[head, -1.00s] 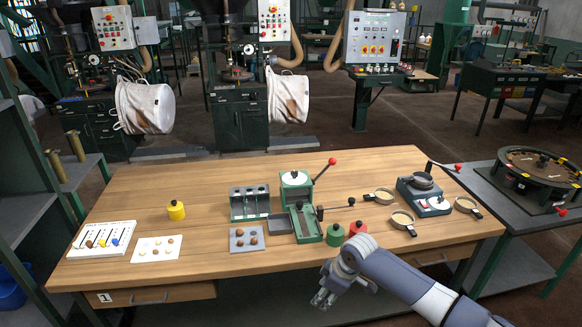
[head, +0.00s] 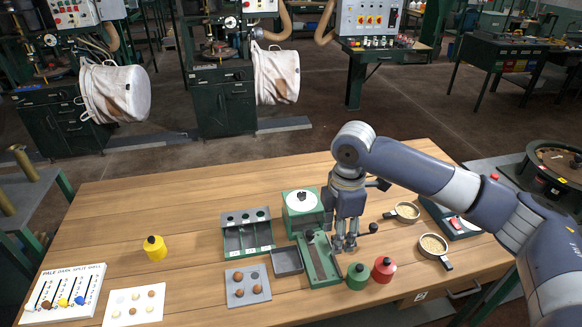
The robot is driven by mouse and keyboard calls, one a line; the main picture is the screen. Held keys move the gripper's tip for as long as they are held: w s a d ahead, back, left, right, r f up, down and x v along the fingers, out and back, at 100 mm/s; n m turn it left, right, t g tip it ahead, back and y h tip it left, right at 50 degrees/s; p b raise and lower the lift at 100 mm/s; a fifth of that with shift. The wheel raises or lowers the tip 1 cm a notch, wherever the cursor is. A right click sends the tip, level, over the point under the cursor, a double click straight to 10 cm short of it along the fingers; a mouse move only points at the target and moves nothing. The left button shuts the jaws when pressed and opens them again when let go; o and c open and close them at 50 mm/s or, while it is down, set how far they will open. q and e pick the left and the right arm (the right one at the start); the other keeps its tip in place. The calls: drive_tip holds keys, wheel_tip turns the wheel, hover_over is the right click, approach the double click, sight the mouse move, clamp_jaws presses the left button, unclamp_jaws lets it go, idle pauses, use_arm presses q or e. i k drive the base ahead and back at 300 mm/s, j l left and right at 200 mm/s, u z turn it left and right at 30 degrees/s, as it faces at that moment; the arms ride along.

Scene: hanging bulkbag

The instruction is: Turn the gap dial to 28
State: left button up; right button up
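A small green machine (head: 302,222) stands near the middle of the wooden table. A white round dial (head: 301,201) with a dark mark at its centre lies on its top; its numbers are too small to read. My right gripper (head: 345,249) points down just right of this machine, apart from the dial, above the green-framed tray (head: 318,258) and crank knob area. Its fingers look apart and hold nothing visible. My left gripper is not in view.
A grey rack (head: 247,238) and a small dark tray (head: 287,261) stand left of the machine. Green (head: 358,276) and red (head: 383,269) canisters stand in front. Two sieve pans (head: 433,245) lie at right. A yellow weight (head: 155,248) and slider board (head: 66,295) are at left.

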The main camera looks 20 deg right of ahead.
sight(301, 195)
drive_tip(key=i, duration=0.9)
